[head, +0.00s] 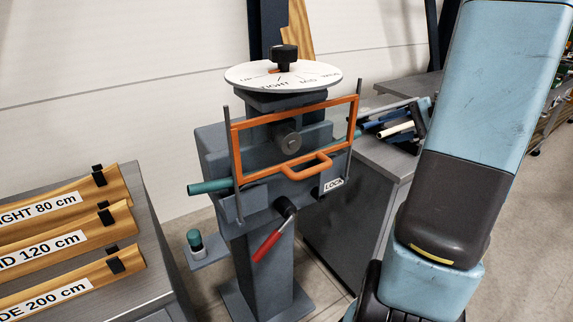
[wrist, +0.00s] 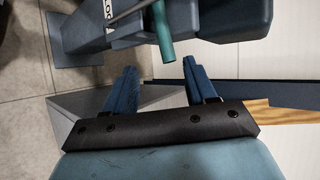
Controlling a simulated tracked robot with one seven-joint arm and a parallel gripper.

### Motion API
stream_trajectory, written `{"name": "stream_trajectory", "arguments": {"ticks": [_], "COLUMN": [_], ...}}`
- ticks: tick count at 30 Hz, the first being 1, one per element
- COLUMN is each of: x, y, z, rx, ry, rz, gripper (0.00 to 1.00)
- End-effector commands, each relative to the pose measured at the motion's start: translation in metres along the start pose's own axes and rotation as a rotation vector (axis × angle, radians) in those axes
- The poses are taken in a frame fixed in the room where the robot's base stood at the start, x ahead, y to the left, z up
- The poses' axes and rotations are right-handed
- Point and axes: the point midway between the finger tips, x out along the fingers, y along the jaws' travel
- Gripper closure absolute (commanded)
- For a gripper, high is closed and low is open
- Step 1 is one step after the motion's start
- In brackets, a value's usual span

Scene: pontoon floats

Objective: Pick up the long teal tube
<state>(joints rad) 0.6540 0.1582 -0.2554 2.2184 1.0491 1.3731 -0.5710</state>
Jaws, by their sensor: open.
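The long teal tube (head: 208,187) sticks out of the left side of a grey bending machine (head: 215,150) in the head view. Its middle is hidden by the machine's front and the orange guard frame (head: 236,150). In the wrist view the tube's end (wrist: 163,35) shows at top centre. My gripper (wrist: 159,66) is open and empty, with its two blue fingers apart. The tube's end lies just beyond the fingertips, roughly in line with the gap. I cannot tell how far away it is. My gripper does not show clearly in the head view.
A round dial (head: 283,74) with a black knob tops the machine. A red-handled lever (head: 268,245) hangs in front, near a LOCK label (head: 333,185). A small teal piece (head: 195,240) stands on a side shelf. Wooden labelled forms (head: 60,240) lie on the left bench.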

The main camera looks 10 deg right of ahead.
Motion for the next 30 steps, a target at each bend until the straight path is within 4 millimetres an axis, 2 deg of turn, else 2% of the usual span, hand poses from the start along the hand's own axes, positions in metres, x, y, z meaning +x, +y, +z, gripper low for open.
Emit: {"name": "stream_trajectory", "arguments": {"ticks": [3,9,13,20,30], "x": [0.022,0.054,0.067,0.076,0.118], "y": [0.0,0.0,0.0,-0.001,-0.002], "z": [0.001,0.001,0.001,0.002,0.003], "rx": [0.0,0.0,-0.001,-0.001,-0.001], "ry": [-0.004,-0.003,-0.003,-0.004,-0.005], "rz": [0.002,0.002,0.002,0.003,0.003], "gripper": [0.44,0.44,0.44,0.44,0.44]}}
